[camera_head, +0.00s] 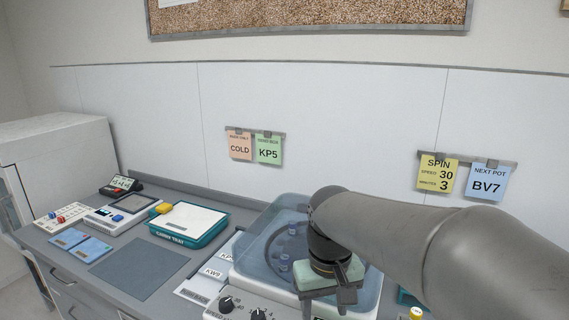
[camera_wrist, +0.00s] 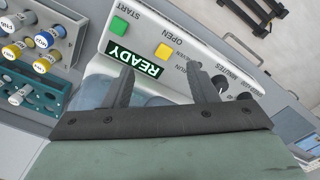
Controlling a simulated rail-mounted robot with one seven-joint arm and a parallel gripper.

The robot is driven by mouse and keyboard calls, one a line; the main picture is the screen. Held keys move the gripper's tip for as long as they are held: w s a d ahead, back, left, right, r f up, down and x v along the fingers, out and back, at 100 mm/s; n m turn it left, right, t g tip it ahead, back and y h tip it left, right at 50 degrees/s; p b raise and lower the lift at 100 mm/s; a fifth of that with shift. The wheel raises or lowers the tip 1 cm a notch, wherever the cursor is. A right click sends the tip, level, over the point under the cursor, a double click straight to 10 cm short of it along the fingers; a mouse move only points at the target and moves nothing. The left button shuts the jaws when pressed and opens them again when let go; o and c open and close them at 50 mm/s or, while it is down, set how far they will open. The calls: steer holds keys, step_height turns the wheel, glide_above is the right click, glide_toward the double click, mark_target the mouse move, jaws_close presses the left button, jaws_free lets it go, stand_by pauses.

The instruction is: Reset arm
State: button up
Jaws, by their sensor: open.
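My gripper (camera_head: 346,290) hangs over the front right of the centrifuge (camera_head: 245,268) in the head view, with my arm reaching in from the right. In the wrist view my gripper (camera_wrist: 160,88) shows two dark fingers spread apart with nothing between them. Beyond the fingers is the centrifuge's front panel (camera_wrist: 188,70), with a green START button, a yellow OPEN button, a READY display and dials. In the head view the centrifuge's clear lid looks lowered over the rotor, where a few blue-capped tubes (camera_head: 284,262) show. My arm hides its right part.
A rack with several capped tubes (camera_wrist: 42,65) and a teal rack (camera_wrist: 45,97) stand beside the centrifuge. On the counter's left are a white-topped teal tray (camera_head: 190,222), a grey mat (camera_head: 138,268), blue cards (camera_head: 80,243) and small devices. Notes hang on the wall.

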steer(key=s+d+f+m, duration=0.1)
steer(key=s+d+f, duration=0.3)
steer(key=s, duration=0.2)
steer(key=s+d+f+m, duration=0.1)
steer(key=s+d+f, duration=0.3)
steer(key=s, duration=0.3)
steer(key=shift+f, duration=0.45)
